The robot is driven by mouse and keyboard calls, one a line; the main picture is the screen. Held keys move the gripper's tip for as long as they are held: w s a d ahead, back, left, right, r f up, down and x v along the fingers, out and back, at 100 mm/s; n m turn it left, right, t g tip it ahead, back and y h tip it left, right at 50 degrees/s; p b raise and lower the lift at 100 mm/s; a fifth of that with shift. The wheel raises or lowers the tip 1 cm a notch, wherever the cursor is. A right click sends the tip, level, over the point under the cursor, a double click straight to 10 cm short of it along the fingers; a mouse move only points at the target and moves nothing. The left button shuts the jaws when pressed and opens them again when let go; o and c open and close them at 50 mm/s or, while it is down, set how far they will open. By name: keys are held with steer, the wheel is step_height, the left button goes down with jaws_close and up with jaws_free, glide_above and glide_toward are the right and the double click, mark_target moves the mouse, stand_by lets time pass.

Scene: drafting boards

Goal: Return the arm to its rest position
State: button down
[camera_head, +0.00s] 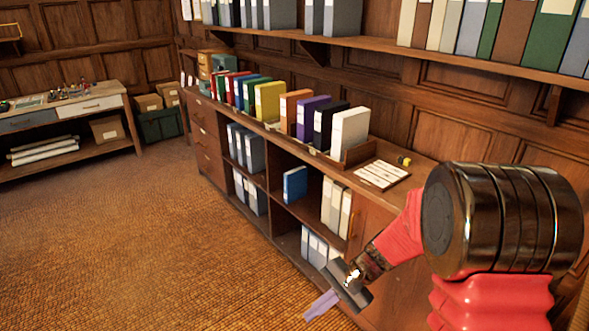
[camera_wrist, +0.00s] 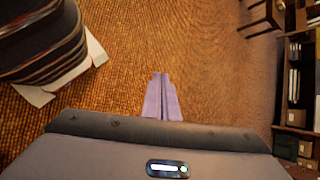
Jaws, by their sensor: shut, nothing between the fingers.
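My gripper (camera_head: 321,304) is at the lower middle of the head view, at the end of my red and black arm. Its pale purple fingers point down and to the left, over the floor in front of the cabinet. In the wrist view the fingers of my gripper (camera_wrist: 161,97) lie side by side and closed, with nothing between them. Brown woven floor shows beyond them. The arm is folded close, with its large dark joint at the right of the head view.
A wooden cabinet (camera_head: 209,155) with open shelves of binders runs close beside the gripper. Colored binders and a label sheet (camera_head: 381,174) are on its top. A wall shelf (camera_head: 400,44) hangs above. A desk (camera_head: 95,103) stands far left. The floor (camera_head: 130,240) at left is clear.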

steer(key=s+d+r+n+t+h, duration=0.3)
steer(key=s+r, duration=0.5)
steer(key=r, duration=0.3)
steer(key=s+d+r+n+t+h, duration=0.3)
steer(key=s+d+r, duration=0.4)
steer(key=r, duration=0.4)
steer(key=shift+s+d+n+t+h, duration=0.35)
steer(key=shift+s+n+h, duration=0.55)
steer(key=shift+n, duration=0.2)
steer(key=shift+r, duration=0.1)
